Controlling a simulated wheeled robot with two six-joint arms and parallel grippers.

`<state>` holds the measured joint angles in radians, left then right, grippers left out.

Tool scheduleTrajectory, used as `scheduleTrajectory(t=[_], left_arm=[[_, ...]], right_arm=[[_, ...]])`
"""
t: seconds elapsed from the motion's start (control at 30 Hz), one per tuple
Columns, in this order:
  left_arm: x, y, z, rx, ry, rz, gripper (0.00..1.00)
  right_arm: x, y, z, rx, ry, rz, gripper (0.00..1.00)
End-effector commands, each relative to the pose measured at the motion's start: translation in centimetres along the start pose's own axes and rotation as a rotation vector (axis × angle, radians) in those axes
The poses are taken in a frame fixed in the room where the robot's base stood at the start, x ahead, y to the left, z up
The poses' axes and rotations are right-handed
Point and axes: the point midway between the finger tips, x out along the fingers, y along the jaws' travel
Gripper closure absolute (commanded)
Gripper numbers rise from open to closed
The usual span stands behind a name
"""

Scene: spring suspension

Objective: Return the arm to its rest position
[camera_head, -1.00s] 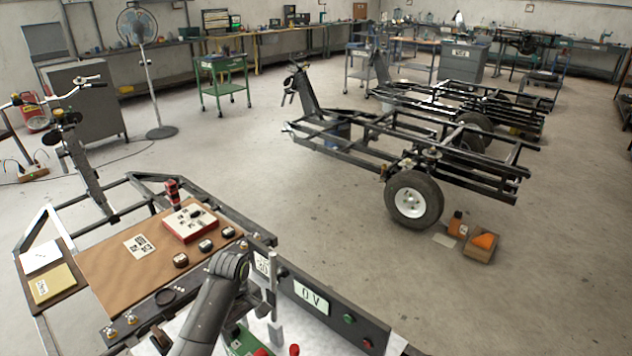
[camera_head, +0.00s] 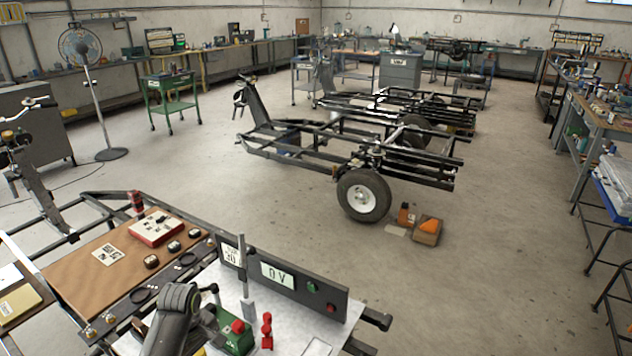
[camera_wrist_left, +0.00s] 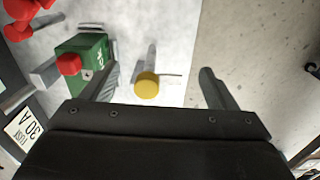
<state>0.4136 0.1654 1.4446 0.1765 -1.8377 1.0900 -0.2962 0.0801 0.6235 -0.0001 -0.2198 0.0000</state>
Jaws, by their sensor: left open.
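The right gripper is not in view.
A dark panel (camera_head: 330,290) reading "0 V" runs along the bench. A grey post (camera_head: 245,280) and a red piece (camera_head: 267,332) stand near my arm. A brown board (camera_head: 90,262) carries a red-and-white box (camera_head: 155,228). A wheeled frame (camera_head: 363,195) stands beyond, with open floor between.

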Motion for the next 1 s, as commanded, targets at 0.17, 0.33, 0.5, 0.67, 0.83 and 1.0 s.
scheduleTrajectory(t=[0.17, 0.33, 0.5, 0.67, 0.83, 1.0], left_arm=[[0.9, -1.9, 0.7, 0.066, 0.017, 0.015, 0.19], [1.9, -4.2, 1.7, 0.149, 0.039, 0.032, 0.19], [2.7, -7.5, 3.0, 0.26, 0.073, 0.05, 0.19], [2.9, -12.4, 5.2, 0.419, 0.129, 0.068, 0.19], [1.7, -18.1, 7.8, 0.611, 0.209, 0.073, 0.19], [-0.1, -21.8, 9.6, 0.747, 0.27, 0.062, 0.19]], right_arm=[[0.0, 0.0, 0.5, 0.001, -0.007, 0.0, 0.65], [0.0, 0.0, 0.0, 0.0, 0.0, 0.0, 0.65], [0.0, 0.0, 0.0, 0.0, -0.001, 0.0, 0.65], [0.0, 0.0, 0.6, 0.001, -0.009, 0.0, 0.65], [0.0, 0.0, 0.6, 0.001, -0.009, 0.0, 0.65], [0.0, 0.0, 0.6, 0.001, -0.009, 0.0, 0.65]])
